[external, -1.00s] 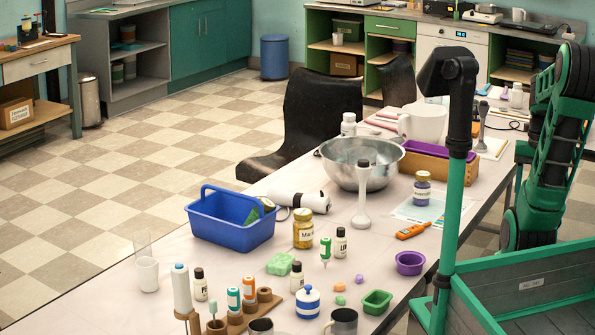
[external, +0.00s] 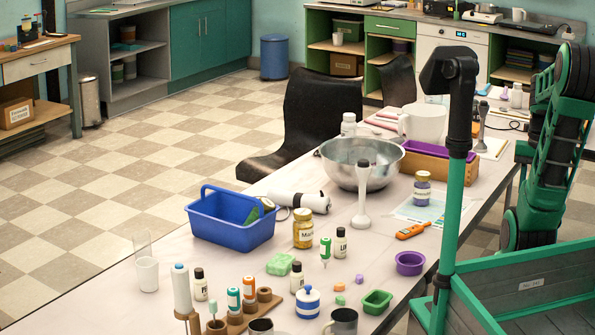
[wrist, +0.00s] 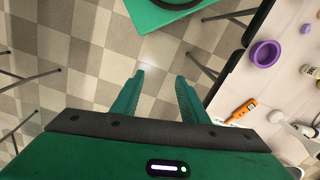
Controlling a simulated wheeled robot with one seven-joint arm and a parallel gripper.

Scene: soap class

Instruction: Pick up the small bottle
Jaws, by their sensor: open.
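Several small bottles stand upright on the long table in the external view. Small dark-capped, white-labelled bottles stand near the middle (external: 341,244), in front of it (external: 297,278) and at the left (external: 200,286). I cannot tell which one the task names. My gripper (wrist: 159,76) is open and empty in the wrist view, over the checkered floor beside the table. In the external view my arm is at the right and the fingers cannot be made out. A small bottle (wrist: 309,70) is partly cut off at the wrist view's right edge.
The table edge (wrist: 222,78) is right of my gripper in the wrist view. A purple bowl (wrist: 265,54) and an orange meter (wrist: 242,110) lie near it. A blue basket (external: 230,232), steel bowl (external: 350,180) and wooden rack (external: 236,325) also occupy the table.

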